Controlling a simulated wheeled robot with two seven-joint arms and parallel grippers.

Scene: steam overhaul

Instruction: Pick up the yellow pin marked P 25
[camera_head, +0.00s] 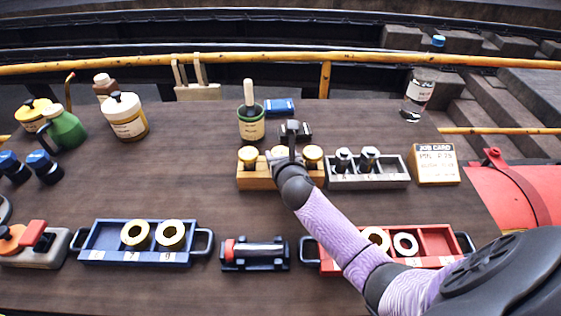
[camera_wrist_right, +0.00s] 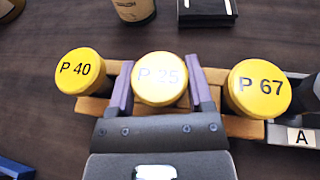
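The yellow-capped pin marked P 25 (camera_wrist_right: 160,78) stands in the wooden block (camera_head: 258,183), between the yellow pins P 40 (camera_wrist_right: 80,71) and P 67 (camera_wrist_right: 259,89). My right gripper (camera_wrist_right: 160,88) reaches down over the block, with one purple-sided finger on each side of the P 25 cap. The fingers are very close to the cap; whether they press on it cannot be told. In the head view my right gripper (camera_head: 284,158) mostly hides P 25, while P 40 (camera_head: 248,153) and P 67 (camera_head: 312,153) show on either side. My left gripper is not in view.
A grey tray (camera_head: 395,183) with dark pins adjoins the block on the right. Behind stand a green pot with a brush (camera_head: 251,126) and a dark box (camera_head: 297,131). In front are a blue tray (camera_head: 97,244), a black cradle (camera_head: 254,262) and a red tray (camera_head: 437,242).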

